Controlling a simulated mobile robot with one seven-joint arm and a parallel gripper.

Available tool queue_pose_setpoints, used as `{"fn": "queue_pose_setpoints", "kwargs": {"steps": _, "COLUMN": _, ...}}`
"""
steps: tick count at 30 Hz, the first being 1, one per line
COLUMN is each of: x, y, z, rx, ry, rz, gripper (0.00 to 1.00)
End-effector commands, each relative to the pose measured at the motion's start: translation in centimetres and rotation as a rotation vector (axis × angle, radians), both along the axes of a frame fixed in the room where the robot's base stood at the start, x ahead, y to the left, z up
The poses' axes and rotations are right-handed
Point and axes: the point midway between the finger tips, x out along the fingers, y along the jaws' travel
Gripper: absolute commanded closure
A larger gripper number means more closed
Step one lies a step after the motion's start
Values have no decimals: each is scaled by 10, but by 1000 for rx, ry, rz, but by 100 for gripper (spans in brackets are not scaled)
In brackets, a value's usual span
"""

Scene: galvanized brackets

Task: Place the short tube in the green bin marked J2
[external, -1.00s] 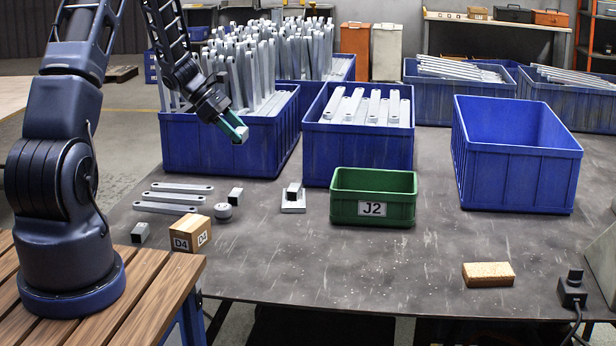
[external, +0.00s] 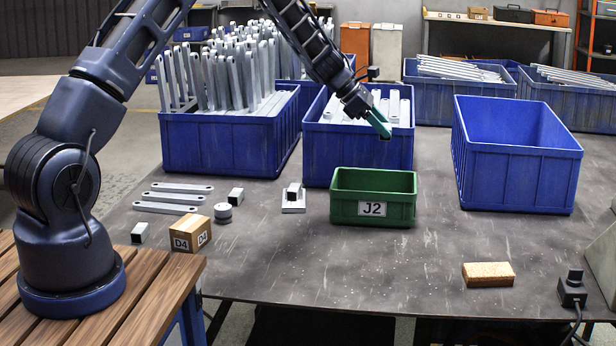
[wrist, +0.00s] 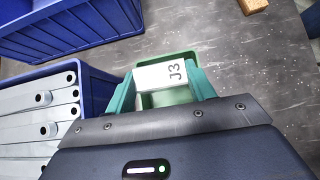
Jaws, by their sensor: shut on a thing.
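My gripper (external: 381,124) is shut on a small pale piece, the short tube (wrist: 160,76), held high above the table. In the wrist view the tube sits between the teal fingers, and its pale face carries a dark mark that looks like J3. The green bin (external: 345,209) stands on the table with a white J2 label on its front. In the external view my gripper is above and slightly behind the bin. In the wrist view the bin (wrist: 165,57) lies beyond and below the tube, partly hidden by it. The bin looks empty where its inside shows.
A blue crate of flat bars (external: 357,160) stands right behind the green bin. An empty blue crate (external: 515,175) is to the right. Small square tubes, a round piece (external: 222,211) and a D4 box (external: 190,234) lie left. A sponge (external: 488,274) lies front right.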

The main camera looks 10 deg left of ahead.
Motion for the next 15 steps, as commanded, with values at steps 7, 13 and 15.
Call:
{"fn": "queue_pose_setpoints", "kwargs": {"steps": 7, "x": -2, "y": -8, "z": -28, "rx": 1, "ry": 4, "rz": 1, "gripper": 73}}
{"fn": "queue_pose_setpoints", "kwargs": {"steps": 13, "x": -2, "y": -8, "z": -71, "rx": 1, "ry": 4, "rz": 1, "gripper": 73}}
{"fn": "queue_pose_setpoints", "kwargs": {"steps": 15, "x": -2, "y": -8, "z": -86, "rx": 1, "ry": 4, "rz": 1, "gripper": 73}}
